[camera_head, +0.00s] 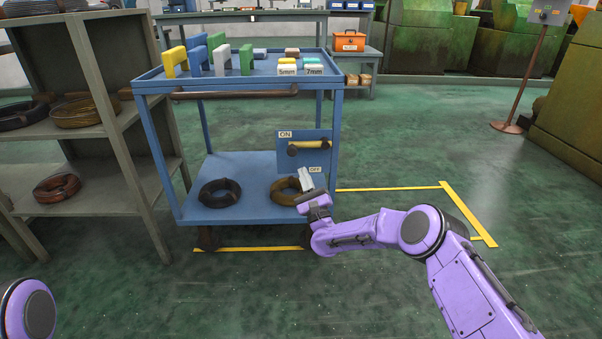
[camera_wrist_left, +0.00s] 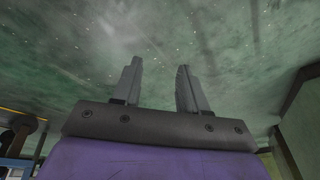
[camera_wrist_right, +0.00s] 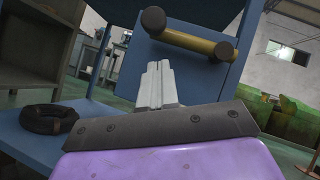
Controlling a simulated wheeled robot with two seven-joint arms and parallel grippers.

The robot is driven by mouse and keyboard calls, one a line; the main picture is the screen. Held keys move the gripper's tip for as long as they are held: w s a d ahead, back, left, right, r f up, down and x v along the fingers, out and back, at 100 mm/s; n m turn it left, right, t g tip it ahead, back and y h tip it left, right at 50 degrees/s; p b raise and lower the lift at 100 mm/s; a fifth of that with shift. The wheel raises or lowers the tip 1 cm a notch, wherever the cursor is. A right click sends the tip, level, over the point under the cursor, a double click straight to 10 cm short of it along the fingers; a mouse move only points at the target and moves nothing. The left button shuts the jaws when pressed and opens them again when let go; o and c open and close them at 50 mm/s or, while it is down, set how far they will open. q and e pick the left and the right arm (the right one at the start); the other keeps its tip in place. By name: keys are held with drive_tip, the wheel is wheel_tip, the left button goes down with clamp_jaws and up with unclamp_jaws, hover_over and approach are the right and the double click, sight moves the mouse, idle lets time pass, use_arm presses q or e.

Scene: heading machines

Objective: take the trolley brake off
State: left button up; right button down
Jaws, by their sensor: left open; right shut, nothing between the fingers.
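The blue trolley (camera_head: 255,215) stands ahead of me. Its brake plate (camera_head: 319,160) is on its right side, with an ON label (camera_head: 285,134) at upper left and an OFF label (camera_head: 315,170) at lower right. The yellow brake lever (camera_head: 309,145) lies nearly level across the plate, with dark round ends. In the right wrist view the lever (camera_wrist_right: 190,40) is just beyond the fingertips. My right gripper (camera_head: 305,177) is shut and empty, below the lever and apart from it; its closed fingers (camera_wrist_right: 158,68) point toward the plate. My left gripper (camera_wrist_left: 159,62) is open and empty over the floor.
Yellow floor lines (camera_head: 390,188) mark a bay right of the trolley. Coils (camera_head: 220,192) lie on its lower shelf, and coloured blocks (camera_head: 222,58) on its top. A grey rack (camera_head: 100,190) stands close on the left.

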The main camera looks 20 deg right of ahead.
sight(295, 154)
use_arm(q)
drive_tip(key=shift+s+d+f+g, duration=0.1)
drive_tip(key=shift+s+f+g, duration=0.15)
drive_tip(key=shift+g, duration=0.05)
use_arm(e)
drive_tip(key=shift+w+a+r, duration=0.2)
drive_tip(key=shift+a+r, duration=0.2)
drive_tip(key=shift+r, duration=0.45)
drive_tip(key=shift+w+a+r, duration=0.15)
drive_tip(key=shift+a+r, duration=0.25)
drive_tip(key=shift+r, duration=0.4)
